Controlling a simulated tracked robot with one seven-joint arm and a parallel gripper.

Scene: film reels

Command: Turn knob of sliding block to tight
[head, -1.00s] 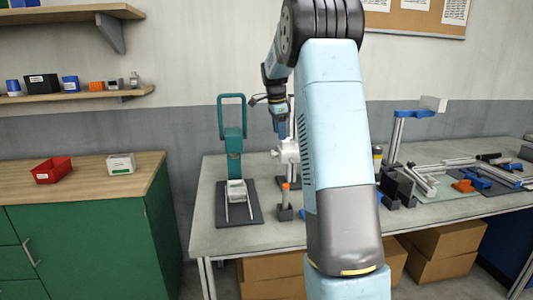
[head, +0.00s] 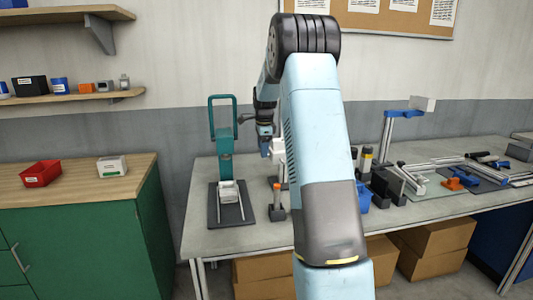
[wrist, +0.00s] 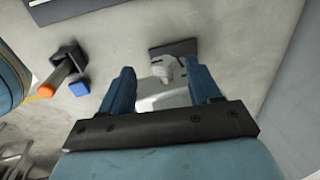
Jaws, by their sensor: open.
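The white sliding block (head: 278,148) stands above the workbench, mostly hidden behind my arm in the head view. In the wrist view the pale block (wrist: 165,98) lies between and beyond my fingers, with a small light grey knob-like part (wrist: 161,73) near the fingertips. My gripper (wrist: 158,72) is open, with one blue finger on each side of the block. No contact is clear. In the head view my gripper (head: 265,149) is just left of the block. The knob's setting cannot be read.
A teal press (head: 224,150) stands left on a dark mat. An orange-tipped tool in a dark holder (head: 278,212) stands in front of the block. A blue bin (head: 363,197) and dark holders (head: 388,186) are to the right.

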